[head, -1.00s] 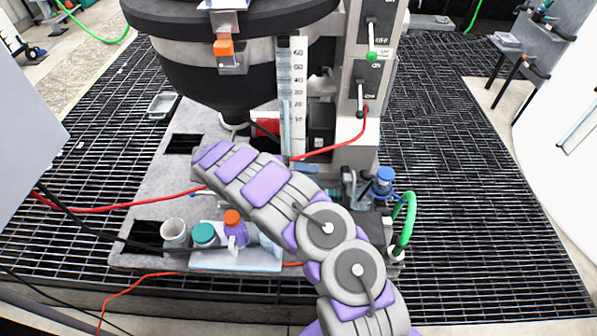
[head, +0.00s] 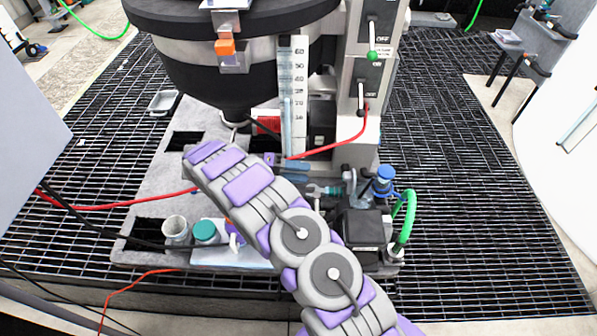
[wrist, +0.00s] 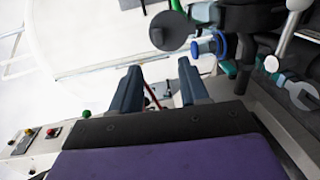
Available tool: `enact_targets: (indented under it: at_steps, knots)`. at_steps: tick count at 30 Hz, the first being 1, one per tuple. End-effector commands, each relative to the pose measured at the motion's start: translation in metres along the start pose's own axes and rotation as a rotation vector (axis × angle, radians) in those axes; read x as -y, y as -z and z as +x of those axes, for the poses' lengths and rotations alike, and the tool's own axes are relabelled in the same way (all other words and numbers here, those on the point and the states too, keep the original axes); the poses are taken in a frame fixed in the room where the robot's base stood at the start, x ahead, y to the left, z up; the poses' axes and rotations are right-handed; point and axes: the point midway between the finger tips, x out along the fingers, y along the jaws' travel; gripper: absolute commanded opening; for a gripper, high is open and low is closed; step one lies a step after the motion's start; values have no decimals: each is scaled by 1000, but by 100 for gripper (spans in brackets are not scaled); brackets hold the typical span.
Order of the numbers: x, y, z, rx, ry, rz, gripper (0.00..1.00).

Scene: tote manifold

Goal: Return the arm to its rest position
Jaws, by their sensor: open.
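My arm (head: 255,200) reaches up from the bottom of the head view, with its grey and purple links leaning up and to the left over the front of the machine's base plate. In the head view the gripper's fingers cannot be made out. In the wrist view my gripper (wrist: 160,92) shows two dark blue fingers set apart, with nothing between them. A thin red line shows in the gap, behind the fingers. The gripper is open and empty.
The black tank (head: 230,65) and the switch column (head: 372,60) stand behind the arm. A white cup (head: 176,229) and a green-capped bottle (head: 204,231) stand left of it. A pump with a blue cap (head: 384,178) and a green hose (head: 408,218) are at right. Open grating (head: 480,200) lies further right.

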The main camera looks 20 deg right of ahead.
Motion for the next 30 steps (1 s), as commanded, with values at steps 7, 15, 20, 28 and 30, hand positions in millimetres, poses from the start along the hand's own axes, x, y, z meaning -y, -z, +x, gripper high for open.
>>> enact_targets:
  at_steps: [7,15,20,28,30]
  knots:
    - [0,0,0,0,0,0,45]
    - [-25,-6,11,32,51,-36,45]
    - [-54,-17,27,71,132,-91,45]
    - [-98,-48,51,126,288,-175,45]
    - [-107,-58,58,138,328,-198,45]
